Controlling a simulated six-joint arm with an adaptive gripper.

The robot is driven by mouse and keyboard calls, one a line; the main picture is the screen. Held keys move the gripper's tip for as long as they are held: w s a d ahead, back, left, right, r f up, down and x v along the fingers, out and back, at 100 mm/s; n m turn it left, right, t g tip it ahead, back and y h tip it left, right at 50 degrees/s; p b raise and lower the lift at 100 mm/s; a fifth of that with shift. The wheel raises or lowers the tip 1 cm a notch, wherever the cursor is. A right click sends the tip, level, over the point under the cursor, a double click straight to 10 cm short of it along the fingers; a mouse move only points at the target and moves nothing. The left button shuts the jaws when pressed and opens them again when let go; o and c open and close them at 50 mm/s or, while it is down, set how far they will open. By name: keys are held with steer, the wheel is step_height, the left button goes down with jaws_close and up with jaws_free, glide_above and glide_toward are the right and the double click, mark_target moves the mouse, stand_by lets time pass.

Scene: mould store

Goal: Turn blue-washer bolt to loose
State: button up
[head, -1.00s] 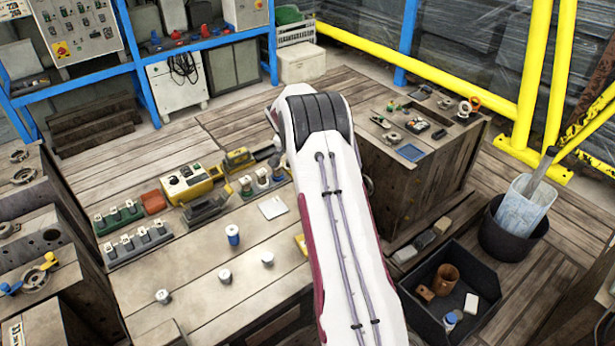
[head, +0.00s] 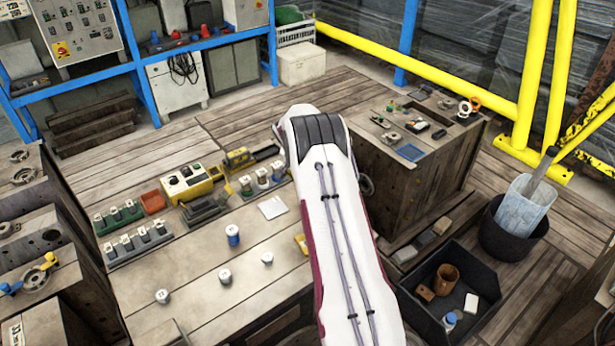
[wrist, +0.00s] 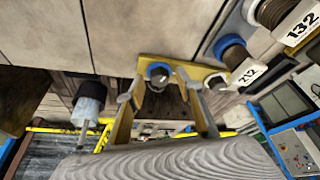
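The blue-washer bolt (wrist: 158,73) shows in the wrist view as a dark head in a blue ring, at one end of a yellow plate (wrist: 187,70). A second bolt (wrist: 216,82) with a dark head sits at the plate's other end. My gripper (wrist: 161,92) is open, its two fingers spread with the blue-washer bolt in line between the tips. I cannot tell whether the fingers touch it. In the head view, a bit of yellow (head: 301,244), likely the plate, shows at my arm's left edge; my arm hides the gripper and the bolts there.
Two tagged cylinders, 212 (wrist: 235,58) and 132 (wrist: 280,15), stand close to the right finger in the wrist view. On the bench (head: 190,265) are a blue peg (head: 233,235), several white-topped pegs and tagged racks. A black bin (head: 405,290) stands at right.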

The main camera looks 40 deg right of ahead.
jaws_close()
steer(key=shift+n+t, duration=0.3)
steer(key=shift+n, duration=0.6)
steer(key=shift+s+d+n+t+y, duration=0.1)
steer(key=shift+n+t+y, duration=0.3)
steer(key=shift+n, duration=0.7)
steer(key=shift+d+n+t+y, duration=0.15)
steer(key=shift+n+y, duration=0.25)
steer(key=shift+n, duration=0.75)
steer(key=shift+n+t+y, duration=0.25)
steer(key=shift+n+y, duration=0.15)
steer(key=shift+n, duration=0.75)
steer(key=shift+d+n+y, duration=0.1)
steer(key=shift+n+y, duration=0.7)
steer(key=shift+n, duration=1.2)
steer(key=shift+f+n+y, duration=0.1)
steer(key=shift+n+y, duration=0.6)
steer(key=shift+n, duration=1.3)
steer(key=shift+s, duration=0.1)
